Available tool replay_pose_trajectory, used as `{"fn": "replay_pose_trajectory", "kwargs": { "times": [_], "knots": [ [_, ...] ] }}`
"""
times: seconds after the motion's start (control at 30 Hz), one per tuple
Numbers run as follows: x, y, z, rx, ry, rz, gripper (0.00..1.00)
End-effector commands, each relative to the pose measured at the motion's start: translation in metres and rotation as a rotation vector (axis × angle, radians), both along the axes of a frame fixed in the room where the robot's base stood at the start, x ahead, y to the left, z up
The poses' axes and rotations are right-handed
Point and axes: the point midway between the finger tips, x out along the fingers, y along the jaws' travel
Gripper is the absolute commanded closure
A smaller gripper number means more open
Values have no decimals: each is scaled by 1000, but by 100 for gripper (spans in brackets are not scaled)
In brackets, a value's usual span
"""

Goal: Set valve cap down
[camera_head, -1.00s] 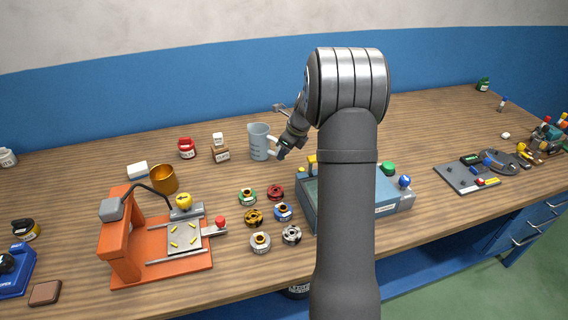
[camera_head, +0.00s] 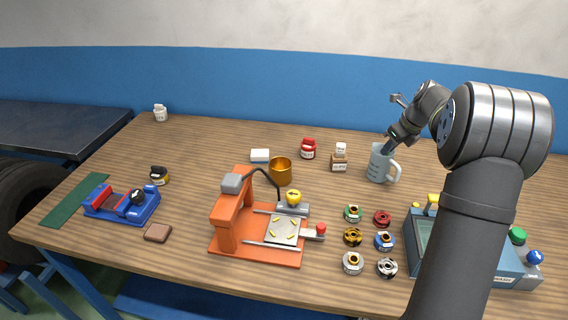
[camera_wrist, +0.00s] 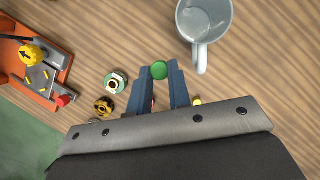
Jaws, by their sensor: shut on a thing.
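A green round cap (camera_wrist: 159,70), seemingly the valve cap, is between the fingertips of my gripper (camera_wrist: 160,72) in the wrist view. My gripper is shut on it, above the wooden bench. In the head view my gripper (camera_head: 389,147) is by the rim of the grey-blue mug, and the cap cannot be made out there. The mug (camera_head: 378,164) stands upright; it also shows in the wrist view (camera_wrist: 201,38), at the top right beside the fingers. Bare wood shows around the cap.
Several coloured ring parts (camera_head: 353,237) stand in front of the mug. An orange press (camera_head: 226,232) is left of them, with a copper cup (camera_head: 280,172) behind it. A blue-grey device (camera_head: 512,263) is at the right.

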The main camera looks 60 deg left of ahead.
Motion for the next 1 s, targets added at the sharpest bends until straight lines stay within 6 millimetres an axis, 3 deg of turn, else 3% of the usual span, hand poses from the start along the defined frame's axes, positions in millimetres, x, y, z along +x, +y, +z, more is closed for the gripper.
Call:
{"fn": "replay_pose_trajectory", "kwargs": {
  "times": [0.3,0.5,0.7,1.0],
  "knots": [
    [-51,137,-2,-1,-2,8,97],
    [-84,192,-2,4,-3,2,97],
    [-104,220,-6,6,-1,-4,97],
    [-103,218,-50,6,-1,-4,97]
  ]
}}
